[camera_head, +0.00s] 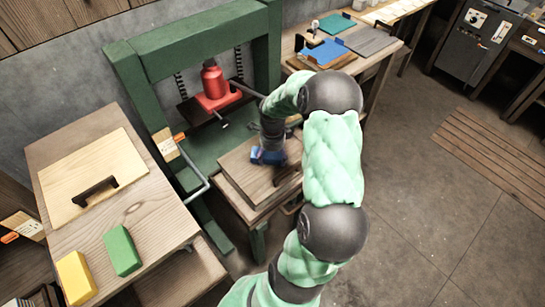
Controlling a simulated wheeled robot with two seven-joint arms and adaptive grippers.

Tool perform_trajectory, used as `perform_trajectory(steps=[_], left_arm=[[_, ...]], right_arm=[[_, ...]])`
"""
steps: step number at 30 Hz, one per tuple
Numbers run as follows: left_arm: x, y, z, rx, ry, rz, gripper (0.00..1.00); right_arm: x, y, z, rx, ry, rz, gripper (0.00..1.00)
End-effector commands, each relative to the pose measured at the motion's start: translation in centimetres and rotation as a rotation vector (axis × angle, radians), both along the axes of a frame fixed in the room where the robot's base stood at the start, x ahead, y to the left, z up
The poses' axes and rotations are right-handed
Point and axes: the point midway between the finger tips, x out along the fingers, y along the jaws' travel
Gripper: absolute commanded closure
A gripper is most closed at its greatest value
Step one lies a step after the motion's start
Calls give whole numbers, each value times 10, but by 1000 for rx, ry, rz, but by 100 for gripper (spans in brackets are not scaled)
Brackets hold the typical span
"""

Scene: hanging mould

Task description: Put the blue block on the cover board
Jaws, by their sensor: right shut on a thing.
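A small blue block (259,157) is at my right gripper (268,148), over the left-middle part of a brown wooden board (244,174) in front of the green press. My right gripper points down and is shut on the blue block; the arm and wrist partly hide the fingers. I cannot tell whether the block touches the board or is just above it. A dark handle-like piece (288,177) shows at the board's right side. A paler board (95,175) with a black handle lies on the left wooden table. My left gripper is not in view.
A green block (122,251) and a yellow block (76,278) are on the left table (165,210). The green press frame (130,85) holds a red jack (213,85) close behind my right gripper.

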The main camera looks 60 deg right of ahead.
Motion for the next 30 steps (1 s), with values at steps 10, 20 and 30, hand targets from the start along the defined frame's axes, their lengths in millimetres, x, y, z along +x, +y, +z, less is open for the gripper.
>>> perform_trajectory(steps=[10, 20, 30], left_arm=[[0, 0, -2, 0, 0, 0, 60], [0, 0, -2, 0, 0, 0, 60], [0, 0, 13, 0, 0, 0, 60]], right_arm=[[0, 0, -2, 0, 0, 0, 1], [0, 0, -2, 0, 0, 0, 1], [1, 0, 35, -2, -3, 0, 1]])
